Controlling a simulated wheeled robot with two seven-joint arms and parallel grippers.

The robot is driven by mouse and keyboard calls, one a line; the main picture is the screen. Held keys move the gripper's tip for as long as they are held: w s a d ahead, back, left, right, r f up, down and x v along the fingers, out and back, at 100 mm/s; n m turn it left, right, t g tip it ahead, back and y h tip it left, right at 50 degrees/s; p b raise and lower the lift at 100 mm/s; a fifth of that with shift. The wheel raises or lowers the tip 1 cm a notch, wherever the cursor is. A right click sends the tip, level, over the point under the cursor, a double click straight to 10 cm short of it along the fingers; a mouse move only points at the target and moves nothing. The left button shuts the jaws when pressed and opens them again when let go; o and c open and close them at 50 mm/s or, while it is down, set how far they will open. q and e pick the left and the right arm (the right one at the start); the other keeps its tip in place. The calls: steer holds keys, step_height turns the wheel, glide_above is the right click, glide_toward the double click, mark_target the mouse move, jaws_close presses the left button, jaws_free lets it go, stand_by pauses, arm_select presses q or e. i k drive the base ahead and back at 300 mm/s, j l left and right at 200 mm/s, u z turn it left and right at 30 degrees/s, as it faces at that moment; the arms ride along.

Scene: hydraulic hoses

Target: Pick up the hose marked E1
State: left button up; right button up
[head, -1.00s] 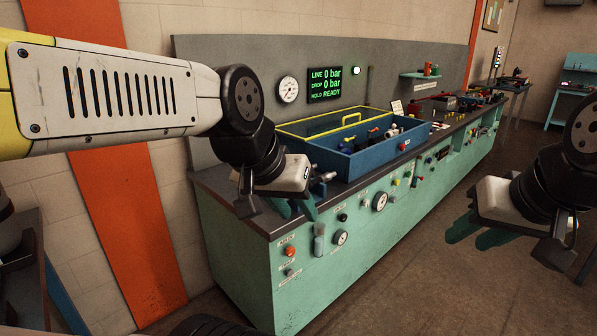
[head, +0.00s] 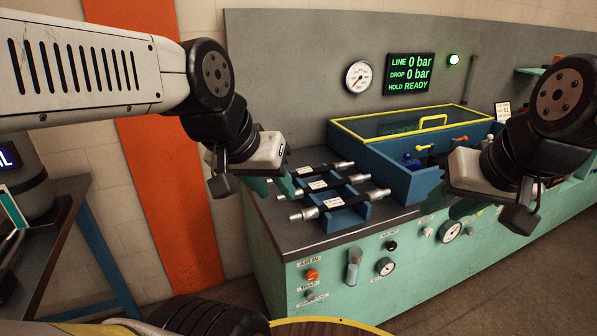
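Three short black hoses with silver end fittings lie side by side across a blue rack (head: 345,219) on the near left end of the bench. They are the back hose (head: 322,170), the middle hose (head: 326,184) and the front hose (head: 334,203). Each bears a white tag, too small to read, so I cannot tell which is E1. My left gripper (head: 280,186) is at the left ends of the hoses in the picture, its green fingers apart and holding nothing visible. My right gripper (head: 462,208) is in front of the blue bin, its fingers mostly hidden.
A blue bin (head: 405,187) with a yellow-framed lid (head: 400,122) and coloured-handled parts stands right of the rack. Behind are a gauge (head: 359,77) and a display (head: 409,74) reading 0 bar and READY. The bench's front left corner (head: 300,247) is clear.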

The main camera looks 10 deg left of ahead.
mark_target(318, 187)
steer(key=i+l+u, duration=0.6)
steer(key=u, duration=0.15)
steer(key=i+l+u, duration=0.2)
steer(key=l+u, duration=0.2)
steer(key=l, duration=0.15)
